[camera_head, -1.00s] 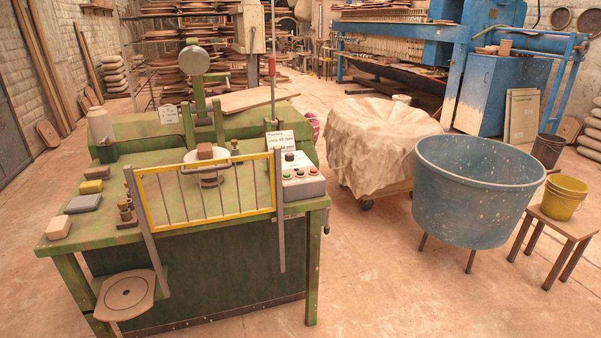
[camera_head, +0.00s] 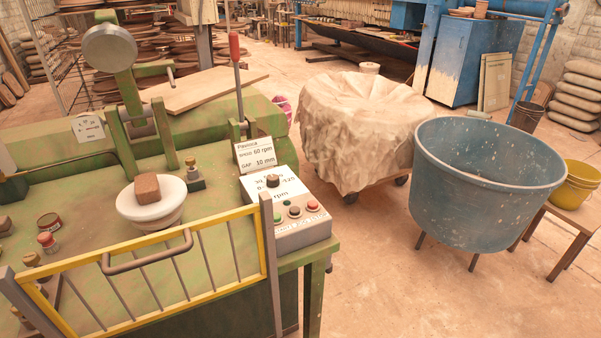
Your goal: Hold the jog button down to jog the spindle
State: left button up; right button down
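The control box (camera_head: 290,228) sits on the right end of the green machine's table. Its front top carries a green button (camera_head: 276,204), a dark middle button (camera_head: 294,211) and a red button (camera_head: 312,205). The lettering under them is small; it seems to include JOG, but I cannot read clearly which button it marks. A dark knob (camera_head: 272,181) stands above them beside an rpm scale. The spindle carries a round white head (camera_head: 152,211) with a brown block (camera_head: 147,188) on top. Neither of my grippers is in view.
A yellow-framed guard (camera_head: 150,315) with grey bars and a handle stands along the table's front, its right post (camera_head: 270,265) close beside the control box. A red-handled lever (camera_head: 235,50) rises behind. A blue tub (camera_head: 487,200) and a cloth-covered cart (camera_head: 365,130) stand to the right.

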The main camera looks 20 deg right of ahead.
aim_at(294, 210)
jog(key=i+j+z, duration=0.15)
jog(key=i, duration=0.3)
jog(key=i+j+z, duration=0.1)
jog(key=i, duration=0.35)
